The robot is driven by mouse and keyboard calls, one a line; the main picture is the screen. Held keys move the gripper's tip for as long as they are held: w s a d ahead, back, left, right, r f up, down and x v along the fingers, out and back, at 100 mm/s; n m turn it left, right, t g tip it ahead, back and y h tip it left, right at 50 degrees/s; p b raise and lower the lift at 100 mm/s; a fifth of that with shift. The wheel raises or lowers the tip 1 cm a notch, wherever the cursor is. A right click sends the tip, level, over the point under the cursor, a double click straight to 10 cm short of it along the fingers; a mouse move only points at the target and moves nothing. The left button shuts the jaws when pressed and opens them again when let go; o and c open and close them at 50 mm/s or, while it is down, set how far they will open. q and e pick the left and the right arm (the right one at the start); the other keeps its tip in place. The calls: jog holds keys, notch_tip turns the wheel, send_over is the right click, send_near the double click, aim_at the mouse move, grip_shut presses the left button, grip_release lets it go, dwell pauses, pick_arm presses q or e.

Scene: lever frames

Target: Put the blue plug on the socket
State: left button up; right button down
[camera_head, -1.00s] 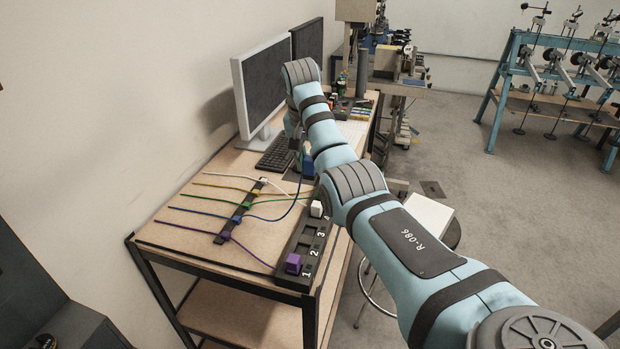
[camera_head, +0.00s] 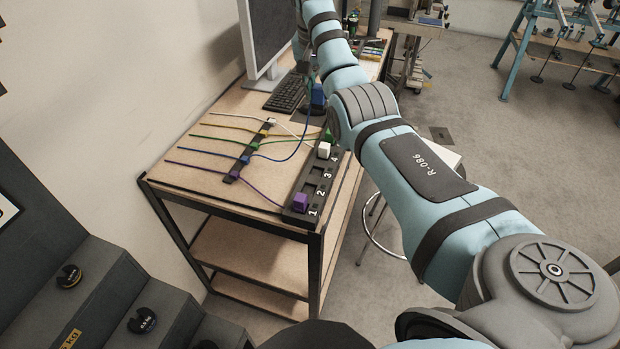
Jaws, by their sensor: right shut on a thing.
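The blue plug (camera_head: 318,95) is held up by my right gripper (camera_head: 311,80) above the far part of the table, beyond the socket strip. Its blue cable hangs in a curve to the cable holder. The gripper is shut on it, though my arm partly hides the fingers. A purple plug (camera_head: 300,202) sits by number 1 and a white plug (camera_head: 323,150) by number 4. The places by 2 and 3 look empty. My left gripper is out of view.
A green plug (camera_head: 328,136) shows beyond the white one, partly hidden by my arm. A dark cable holder (camera_head: 239,168) carries several coloured cables. A keyboard (camera_head: 285,95) and monitor (camera_head: 263,35) stand farther back. Dark steps with weights (camera_head: 143,320) are at lower left.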

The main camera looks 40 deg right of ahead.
jog(key=s+a+f, duration=0.1)
jog(key=a+f, duration=0.1)
jog(key=f, duration=0.5)
jog(key=s+a+f, duration=0.1)
jog(key=a+f, duration=0.1)
jog(key=f, duration=0.5)
jog(key=s+a+f, duration=0.1)
jog(key=s+f, duration=0.1)
jog(key=f, duration=0.5)
jog(key=shift+a+f, duration=0.25)
jog(key=shift+a, duration=0.15)
jog(key=shift+a+f, duration=0.1)
jog(key=shift+f, duration=0.05)
jog(key=shift+f, duration=0.35)
